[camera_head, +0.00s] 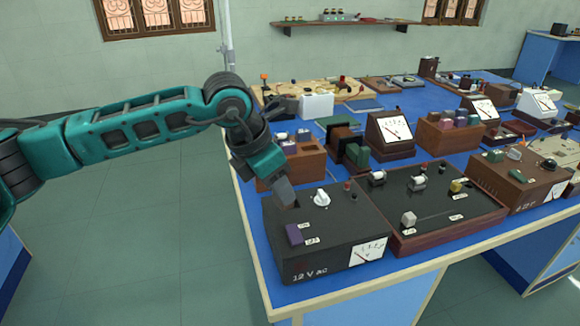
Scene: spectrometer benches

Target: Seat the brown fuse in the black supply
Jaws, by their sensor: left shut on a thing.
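The black supply (325,245) stands at the near left corner of the blue bench, marked "12 V ac", with a white knob, a purple switch and a meter on it. My left gripper (286,197) points down at the far left part of the supply's top. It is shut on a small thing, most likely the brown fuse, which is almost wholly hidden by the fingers. I cannot tell whether it touches the supply or is in a socket. My right gripper is not in view.
A dark panel with a wooden frame (447,232) stands right beside the supply. A brown supply (513,183) is farther right. Wooden racks with coloured blocks (308,163) and meters (390,136) crowd the bench behind. The floor left of the bench (170,240) is clear.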

